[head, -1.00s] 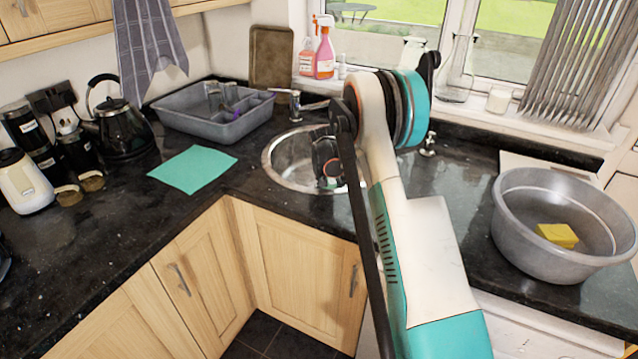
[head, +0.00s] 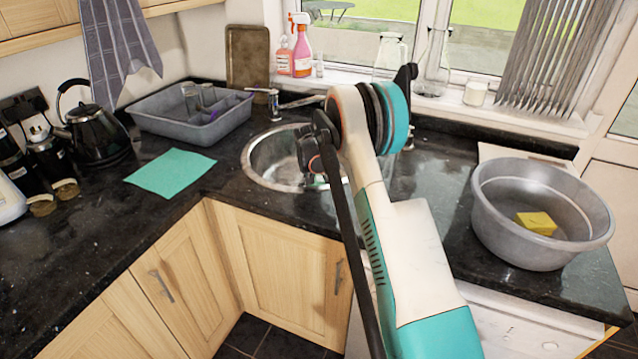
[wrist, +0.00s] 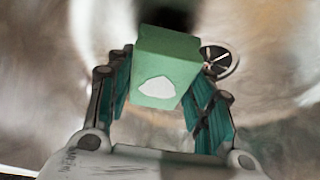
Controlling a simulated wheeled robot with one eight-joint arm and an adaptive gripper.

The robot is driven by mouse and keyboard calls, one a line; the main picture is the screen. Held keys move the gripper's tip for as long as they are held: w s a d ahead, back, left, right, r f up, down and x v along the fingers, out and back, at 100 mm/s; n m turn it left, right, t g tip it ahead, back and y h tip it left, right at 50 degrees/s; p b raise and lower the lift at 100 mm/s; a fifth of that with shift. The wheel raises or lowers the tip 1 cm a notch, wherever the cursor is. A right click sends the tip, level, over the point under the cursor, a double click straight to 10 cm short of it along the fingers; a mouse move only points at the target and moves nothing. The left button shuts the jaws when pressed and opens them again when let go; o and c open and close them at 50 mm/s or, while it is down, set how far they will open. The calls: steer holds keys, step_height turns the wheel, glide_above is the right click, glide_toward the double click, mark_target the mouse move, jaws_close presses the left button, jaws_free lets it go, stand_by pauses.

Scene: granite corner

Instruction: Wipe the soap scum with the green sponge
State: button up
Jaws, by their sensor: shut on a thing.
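The green sponge (wrist: 167,58) is a block with a white patch on its near face, held between the fingers of my gripper (wrist: 164,72) in the wrist view. Behind it is the metal sink bowl (wrist: 45,80), blurred, with brownish and whitish smears. I cannot tell which of these marks is soap scum, or whether the sponge touches the metal. The drain (wrist: 220,62) shows just right of the sponge. In the head view my arm reaches down into the round sink (head: 262,160), and the sponge is hidden there.
A tap (head: 272,100) stands behind the sink. A grey dish rack (head: 190,112) and a teal cloth (head: 170,172) are to the left. A grey tub (head: 490,222) with a yellow sponge (head: 537,222) is to the right. Spray bottles (head: 300,50) stand on the sill.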

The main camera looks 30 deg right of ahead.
steer(key=shift+w+d+r, duration=0.2)
steer(key=shift+w+d, duration=0.05)
steer(key=shift+w, duration=0.3)
steer(key=shift+s+d+r, duration=0.1)
steer(key=shift+s+d, duration=0.45)
steer(key=shift+s, duration=0.2)
steer(key=shift+s+d+r, duration=0.1)
steer(key=shift+s+d, duration=0.4)
steer(key=shift+s, duration=0.2)
steer(key=shift+s+d+f+b, duration=0.25)
steer(key=shift+s+d+b, duration=0.1)
steer(key=shift+s+d, duration=0.4)
steer(key=shift+s+r, duration=0.1)
steer(key=shift+s, duration=0.05)
steer(key=shift+s+d, duration=0.2)
steer(key=shift+s, duration=0.1)
steer(key=shift+r, duration=0.3)
steer(key=shift+s+d+r+p, duration=0.2)
steer(key=shift+s+r+p, duration=0.1)
steer(key=shift+r, duration=0.2)
steer(key=shift+s+d+r+p, duration=0.2)
steer(key=shift+s+r, duration=0.1)
steer(key=shift+r, duration=0.2)
steer(key=r, duration=0.1)
steer(key=r+p, duration=0.1)
steer(key=r, duration=0.2)
steer(key=shift+w+a+p, duration=0.2)
steer(key=shift+w+p, duration=0.05)
steer(key=shift+p, duration=0.15)
